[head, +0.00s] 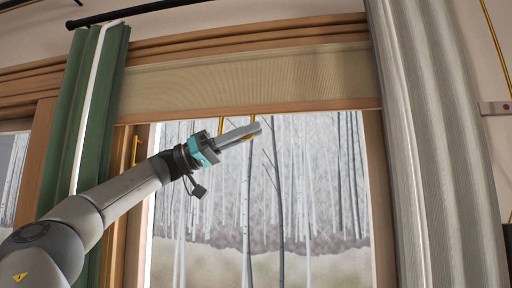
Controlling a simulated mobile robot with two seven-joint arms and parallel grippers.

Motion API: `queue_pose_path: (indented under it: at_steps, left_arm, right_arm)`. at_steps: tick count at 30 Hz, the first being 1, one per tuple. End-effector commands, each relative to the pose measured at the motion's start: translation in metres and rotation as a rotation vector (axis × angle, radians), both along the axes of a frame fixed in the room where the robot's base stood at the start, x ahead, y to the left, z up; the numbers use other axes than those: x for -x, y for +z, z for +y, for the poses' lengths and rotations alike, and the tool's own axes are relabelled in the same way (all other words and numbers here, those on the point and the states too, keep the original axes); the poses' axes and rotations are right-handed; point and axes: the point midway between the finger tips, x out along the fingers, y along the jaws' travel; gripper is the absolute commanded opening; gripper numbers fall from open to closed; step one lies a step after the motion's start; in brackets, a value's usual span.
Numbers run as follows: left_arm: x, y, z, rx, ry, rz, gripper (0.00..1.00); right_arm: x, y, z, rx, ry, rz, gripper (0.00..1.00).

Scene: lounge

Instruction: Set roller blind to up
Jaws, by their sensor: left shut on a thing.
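The roller blind (245,83) is a tan woven band across the top of the window, with a wooden bar (310,106) along its lower edge. Most of the glass below it is uncovered. A yellow pull (252,124) hangs from the bar, with a second yellow strip to its left. My left gripper (256,129) is just below the bar, its fingers shut on the yellow pull, which is partly hidden by them. My right gripper is not in view.
A green curtain (95,110) hangs left of the window and a grey curtain (435,150) hangs right. A yellow window handle (137,150) is on the left frame. A dark curtain rod (140,10) runs above.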

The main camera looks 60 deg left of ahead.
Motion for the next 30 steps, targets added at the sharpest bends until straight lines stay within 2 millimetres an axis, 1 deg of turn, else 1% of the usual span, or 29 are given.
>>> queue_pose_path:
  at_steps: [1, 6, 18, 19, 24, 26, 30]
  left_arm:
    - [0.0, 0.007, 0.0, -0.002, 0.001, 0.001, 0.0]
    - [0.001, 0.015, 0.0, -0.003, 0.0, 0.003, 0.0]
    - [0.004, 0.02, 0.0, 0.001, 0.003, -0.009, 0.0]
    - [0.004, 0.02, 0.0, 0.002, 0.004, -0.009, 0.17]
    - [0.003, 0.018, 0.0, 0.0, 0.002, -0.006, 0.36]
    - [0.003, 0.018, 0.0, 0.0, 0.002, -0.005, 0.43]
    - [0.002, 0.017, 0.0, -0.001, 0.001, -0.002, 0.43]
  right_arm:
    - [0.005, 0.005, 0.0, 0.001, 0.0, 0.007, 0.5]
    - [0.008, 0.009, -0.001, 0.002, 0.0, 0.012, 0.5]
    - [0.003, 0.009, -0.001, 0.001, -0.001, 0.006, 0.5]
    - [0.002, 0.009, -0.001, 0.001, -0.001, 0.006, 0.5]
    - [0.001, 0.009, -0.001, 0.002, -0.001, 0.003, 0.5]
    - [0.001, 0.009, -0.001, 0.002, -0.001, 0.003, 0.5]
    - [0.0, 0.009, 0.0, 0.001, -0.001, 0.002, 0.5]
